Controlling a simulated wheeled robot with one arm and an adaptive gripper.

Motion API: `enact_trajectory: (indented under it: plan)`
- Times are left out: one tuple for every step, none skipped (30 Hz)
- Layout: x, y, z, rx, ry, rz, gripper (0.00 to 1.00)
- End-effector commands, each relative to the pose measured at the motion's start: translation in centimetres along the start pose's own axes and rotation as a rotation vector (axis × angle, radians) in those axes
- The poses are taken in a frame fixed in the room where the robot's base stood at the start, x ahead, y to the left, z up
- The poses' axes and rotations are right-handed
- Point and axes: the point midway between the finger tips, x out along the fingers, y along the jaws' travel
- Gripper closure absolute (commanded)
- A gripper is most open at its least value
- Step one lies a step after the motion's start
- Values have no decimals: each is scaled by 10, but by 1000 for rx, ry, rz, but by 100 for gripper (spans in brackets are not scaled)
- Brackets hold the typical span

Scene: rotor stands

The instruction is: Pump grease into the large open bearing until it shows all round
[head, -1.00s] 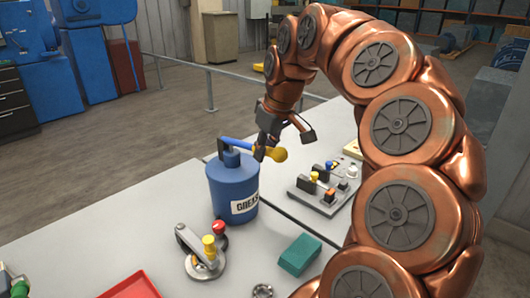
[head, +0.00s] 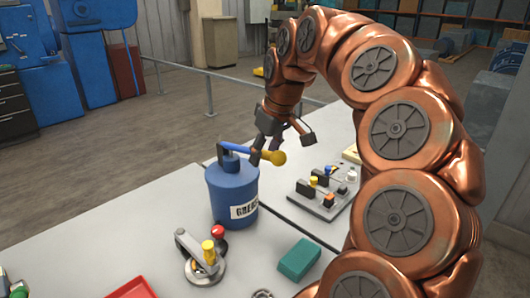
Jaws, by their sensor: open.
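A blue grease pump (head: 232,190) with a "GREASE" label stands upright on the grey table. A small metal ring (head: 262,294), perhaps a bearing, is cut off at the bottom edge. I cannot make out a large open bearing or any grease.
A metal fixture (head: 204,262) with red and yellow knobs stands in front of the pump. A teal block (head: 299,257) lies to its right. A clamp plate (head: 322,192) is right of the pump, and a red tray (head: 132,289) is at lower left.

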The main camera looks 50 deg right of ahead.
Motion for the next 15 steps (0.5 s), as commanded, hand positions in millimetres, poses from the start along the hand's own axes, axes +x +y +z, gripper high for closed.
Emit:
enact_trajectory:
  plan:
    - [-3, 0, -1, 0, 1, 1, 46]
    - [-5, 0, -2, 0, 1, 1, 46]
    - [-8, 0, -3, 0, 1, 1, 46]
    - [-10, 0, -4, 0, 2, 1, 46]
    - [-13, 0, -4, 0, 2, 1, 46]
    - [-16, 0, -5, 0, 2, 1, 46]
    - [-18, 0, -6, 0, 1, 1, 46]
    - [-20, 0, -6, 0, 1, 1, 46]
    - [-24, 0, -7, 0, 0, 1, 46]
    - [-26, 0, -8, 0, 0, 0, 46]
    - [-28, 0, -8, 0, -1, 0, 46]
    - [-31, 0, -9, 0, -1, 0, 46]
    - [-33, 0, -10, 0, -1, 0, 46]
    - [-35, 0, -11, 0, -1, 0, 46]
    - [-38, 0, -12, 0, 0, 1, 46]
